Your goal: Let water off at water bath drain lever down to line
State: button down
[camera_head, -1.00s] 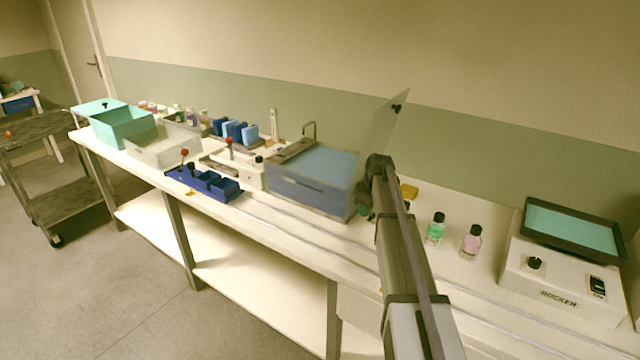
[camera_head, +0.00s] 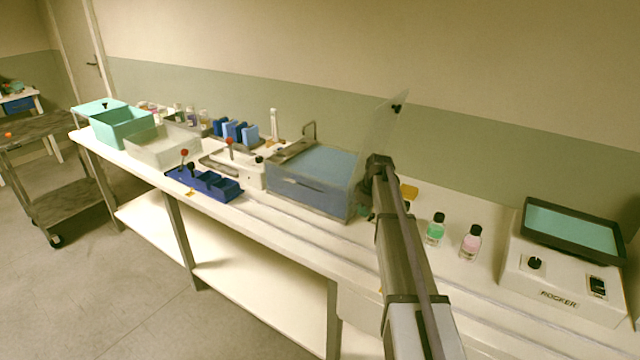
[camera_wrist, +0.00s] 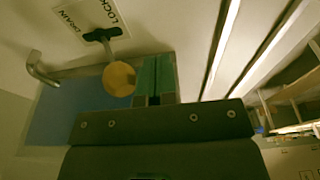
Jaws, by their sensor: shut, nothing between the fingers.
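The water bath (camera_head: 310,197) stands on the bench in the head view, with blue water (camera_head: 325,160) inside and a clear lid (camera_head: 383,125) raised at its right. In the wrist view, the drain lever has a dark pivot (camera_wrist: 101,34) under a DRAIN / LOCK label (camera_wrist: 88,14) and a round amber knob (camera_wrist: 119,79). My gripper (camera_wrist: 154,66) is shut and empty, its teal fingers just right of the knob; I cannot tell whether they touch it. I cannot make out a level line.
A metal spout (camera_wrist: 42,69) shows left of the lever in the wrist view. Right of my arm stand a green bottle (camera_head: 435,230), a pink bottle (camera_head: 471,243) and a rocker (camera_head: 560,285).

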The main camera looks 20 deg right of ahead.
jog(key=shift+w+d, duration=1.1)
jog(key=shift+d, duration=0.3)
dwell(6.6)
